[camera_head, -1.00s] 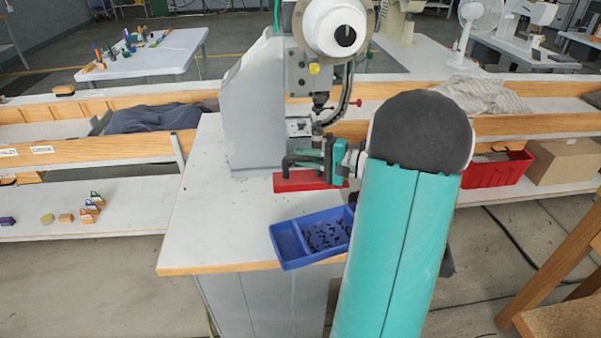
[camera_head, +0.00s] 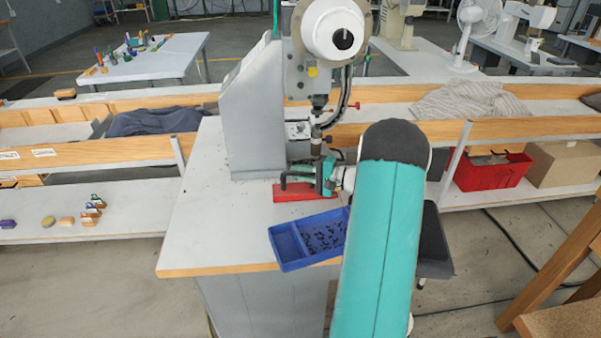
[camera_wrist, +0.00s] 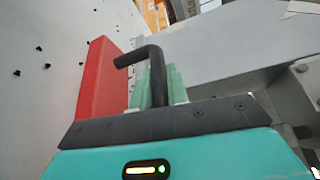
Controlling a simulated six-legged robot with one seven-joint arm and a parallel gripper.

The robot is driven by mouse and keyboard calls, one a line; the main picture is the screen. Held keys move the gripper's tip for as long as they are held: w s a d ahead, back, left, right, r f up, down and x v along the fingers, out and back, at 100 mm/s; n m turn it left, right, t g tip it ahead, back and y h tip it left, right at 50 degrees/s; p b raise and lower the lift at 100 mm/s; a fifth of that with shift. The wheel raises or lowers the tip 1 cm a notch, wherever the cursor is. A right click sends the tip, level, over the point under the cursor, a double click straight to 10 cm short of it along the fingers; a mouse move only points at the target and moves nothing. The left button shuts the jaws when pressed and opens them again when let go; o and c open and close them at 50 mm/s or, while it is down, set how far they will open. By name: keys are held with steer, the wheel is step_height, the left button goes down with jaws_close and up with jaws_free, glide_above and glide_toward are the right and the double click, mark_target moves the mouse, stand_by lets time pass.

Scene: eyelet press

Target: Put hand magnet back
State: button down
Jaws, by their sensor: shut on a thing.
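The hand magnet, a red bar (camera_head: 305,193) with a bent black handle (camera_head: 287,180), is low over the white table (camera_head: 225,235), in front of the press base. I cannot tell whether it touches the table. My gripper (camera_head: 322,177) is shut on the black handle and comes in from the right. In the wrist view the green fingers (camera_wrist: 158,88) close around the black handle (camera_wrist: 153,72), and the red bar (camera_wrist: 100,80) lies to their left. My arm and gripper hide part of the bar's right end.
The eyelet press (camera_head: 255,110) stands right behind the gripper, its head overhanging. A blue two-part tray (camera_head: 285,250) with small dark pieces sits at the table's front right. The table's left half is mostly clear. A red bin (camera_head: 490,172) stands on the shelf at right.

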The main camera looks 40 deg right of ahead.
steer(key=c, duration=1.8)
jaws_free()
steer(key=shift+f, duration=0.15)
steer(key=o, duration=0.4)
steer(key=shift+o, duration=0.2)
steer(key=shift+s+d+r, duration=0.15)
steer(key=shift+r, duration=0.05)
steer(key=v, duration=1.1)
steer(key=shift+s, duration=0.2)
